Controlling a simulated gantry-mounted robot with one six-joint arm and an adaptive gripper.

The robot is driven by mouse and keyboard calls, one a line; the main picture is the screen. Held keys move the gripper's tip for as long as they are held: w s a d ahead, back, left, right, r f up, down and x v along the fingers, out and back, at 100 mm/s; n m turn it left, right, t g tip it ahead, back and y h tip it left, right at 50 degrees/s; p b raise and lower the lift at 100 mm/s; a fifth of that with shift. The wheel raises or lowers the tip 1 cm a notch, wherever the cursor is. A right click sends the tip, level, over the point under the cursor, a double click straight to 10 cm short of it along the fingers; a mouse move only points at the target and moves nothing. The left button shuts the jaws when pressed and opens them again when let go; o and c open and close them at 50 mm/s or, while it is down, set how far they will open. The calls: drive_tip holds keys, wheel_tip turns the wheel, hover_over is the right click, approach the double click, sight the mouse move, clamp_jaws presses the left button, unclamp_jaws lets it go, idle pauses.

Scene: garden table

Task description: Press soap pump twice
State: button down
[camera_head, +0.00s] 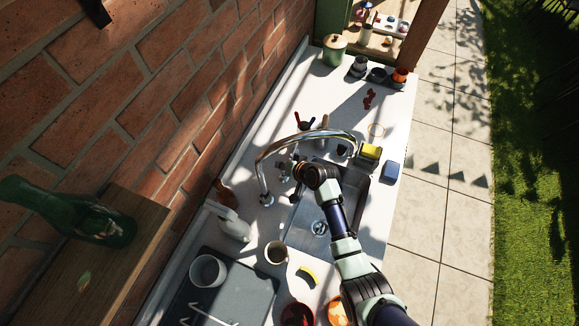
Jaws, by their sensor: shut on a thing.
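My gripper (284,167) is beside the arch of the chrome tap, left of my dark wrist. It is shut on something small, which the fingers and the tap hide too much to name. A brown bottle (224,192) stands against the brick wall, left of the tap and apart from my gripper. It may be the soap pump, but its top is too small to make out. A white bottle (233,225) stands just in front of it.
The chrome tap (262,172) arches over the sink (302,226), close to my arm. Yellow and blue sponges (391,171) lie at the right edge. A mug (276,253), a white cup (207,271) and bowls (297,314) are nearer. A green canister (334,50) stands at the far end.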

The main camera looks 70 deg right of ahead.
drive_tip(key=shift+s+a+f, duration=0.15)
drive_tip(key=shift+f, duration=0.35)
drive_tip(key=shift+s+a+f, duration=0.1)
drive_tip(key=shift+a+f, duration=0.05)
drive_tip(key=shift+f, duration=0.35)
drive_tip(key=shift+r, duration=0.15)
drive_tip(key=shift+s+a+r+p, duration=0.1)
drive_tip(key=shift+s+r+p, duration=0.05)
drive_tip(key=shift+r+p, duration=0.35)
drive_tip(key=shift+s+a+r+p, duration=0.25)
drive_tip(key=shift+r+p, duration=0.25)
drive_tip(key=shift+p, duration=0.1)
drive_tip(key=shift+r, duration=0.1)
wheel_tip(320, 180, up, 6)
drive_tip(key=p, duration=0.5)
drive_tip(key=shift+d+p, duration=0.15)
drive_tip(key=shift+p, duration=0.15)
drive_tip(key=shift+r, duration=0.1)
